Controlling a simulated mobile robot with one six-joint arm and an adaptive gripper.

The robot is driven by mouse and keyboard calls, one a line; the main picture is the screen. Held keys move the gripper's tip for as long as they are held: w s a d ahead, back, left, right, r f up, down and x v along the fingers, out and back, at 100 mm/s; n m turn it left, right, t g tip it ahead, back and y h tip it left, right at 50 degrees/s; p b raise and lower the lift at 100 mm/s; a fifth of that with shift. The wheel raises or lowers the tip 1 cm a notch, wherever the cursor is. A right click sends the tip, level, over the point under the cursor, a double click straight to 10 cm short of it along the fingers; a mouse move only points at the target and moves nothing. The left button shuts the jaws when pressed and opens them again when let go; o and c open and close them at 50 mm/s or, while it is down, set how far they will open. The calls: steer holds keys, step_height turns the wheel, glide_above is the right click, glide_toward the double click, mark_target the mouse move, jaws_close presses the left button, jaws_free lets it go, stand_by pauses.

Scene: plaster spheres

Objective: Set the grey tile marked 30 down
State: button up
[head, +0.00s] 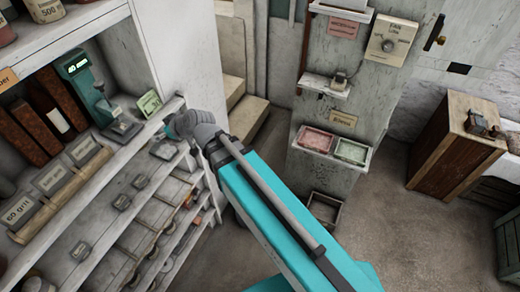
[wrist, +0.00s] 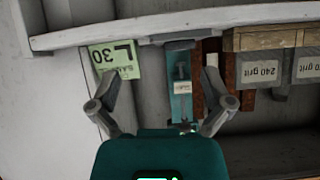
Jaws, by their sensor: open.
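No grey tile with a readable 30 shows. Several small dark grey tiles, one of them (head: 163,148), lie on the sloped rack below the shelf; their marks are too small to read. A small grey piece (head: 122,127) is at the foot of the teal device (head: 78,72) on the shelf; I cannot tell if it is a tile. My gripper (wrist: 160,78) is open, with nothing seen held, near the shelf's right end.
Brown books (head: 35,125) and grit-labelled boxes (head: 84,150) stand left of the teal device. The rack (head: 95,232) slopes below. A pillar with pink (head: 315,139) and green (head: 352,151) trays and a wooden cabinet (head: 455,145) are to the right. Open floor lies between.

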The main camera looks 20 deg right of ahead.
steer(key=s+d+f+m+g+h, duration=0.2)
steer(key=s+d+f+m+h, duration=0.1)
steer(key=d, duration=0.7)
steer(key=s+d+f+m+g+h, duration=0.2)
steer(key=s+d+m+g+h, duration=0.1)
steer(key=d, duration=0.7)
steer(key=s+d+f+m+g+h, duration=0.2)
steer(key=s+d+f+m, duration=0.1)
steer(key=d, duration=0.7)
steer(key=shift+s+f+h, duration=0.3)
steer(key=shift+f+h, duration=0.05)
steer(key=shift+h, duration=0.05)
